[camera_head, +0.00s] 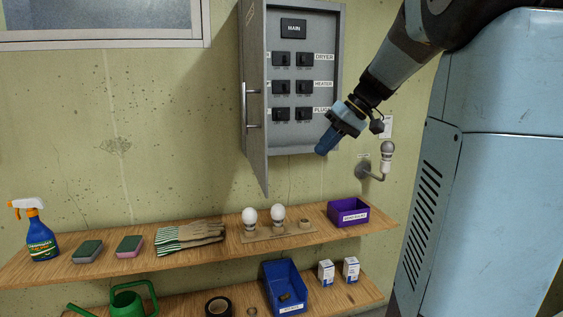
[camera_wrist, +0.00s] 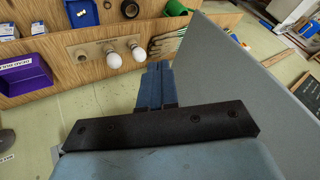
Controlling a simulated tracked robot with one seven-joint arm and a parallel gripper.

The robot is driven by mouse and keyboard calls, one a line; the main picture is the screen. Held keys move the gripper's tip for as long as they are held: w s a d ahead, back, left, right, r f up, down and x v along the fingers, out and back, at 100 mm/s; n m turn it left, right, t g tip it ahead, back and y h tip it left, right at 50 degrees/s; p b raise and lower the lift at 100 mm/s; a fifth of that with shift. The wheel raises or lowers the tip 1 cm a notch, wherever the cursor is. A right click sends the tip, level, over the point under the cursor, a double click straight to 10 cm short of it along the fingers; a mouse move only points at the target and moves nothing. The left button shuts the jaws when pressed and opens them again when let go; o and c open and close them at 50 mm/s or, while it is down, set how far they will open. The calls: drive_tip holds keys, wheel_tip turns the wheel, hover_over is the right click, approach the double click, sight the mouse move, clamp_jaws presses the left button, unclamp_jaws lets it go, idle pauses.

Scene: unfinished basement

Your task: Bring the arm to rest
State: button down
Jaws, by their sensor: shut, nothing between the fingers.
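My gripper (camera_head: 326,143) hangs in front of the lower right part of the open breaker panel (camera_head: 293,80) in the head view, its blue fingers pointing down and left. In the wrist view my gripper (camera_wrist: 155,70) is shut, with its fingers together and nothing between them. The arm comes in from the upper right. The grey panel door (camera_head: 255,100) stands open on the left of the box. In the wrist view the door (camera_wrist: 240,90) fills the space right of the fingers.
A wall lamp (camera_head: 386,158) sits right of my gripper, near the blue cabinet (camera_head: 500,190). Below, the upper shelf (camera_head: 130,262) holds a spray bottle (camera_head: 40,238), sponges, gloves (camera_head: 190,236), bulbs (camera_head: 250,217) on a board and a purple bin (camera_head: 348,212). Free air lies between gripper and shelf.

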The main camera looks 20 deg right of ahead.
drive_tip(key=s+a+f+m+t+h, duration=0.1)
drive_tip(key=s+a+f+h, duration=0.2)
drive_tip(key=s, duration=0.6)
drive_tip(key=s+a+f+m+h, duration=0.2)
drive_tip(key=s+a+f, duration=0.4)
drive_tip(key=s, duration=0.4)
drive_tip(key=shift+a+f+t+h, duration=0.3)
drive_tip(key=shift+t+h, duration=0.1)
drive_tip(key=shift+h, duration=0.3)
drive_tip(key=shift+s, duration=0.1)
idle(1.8)
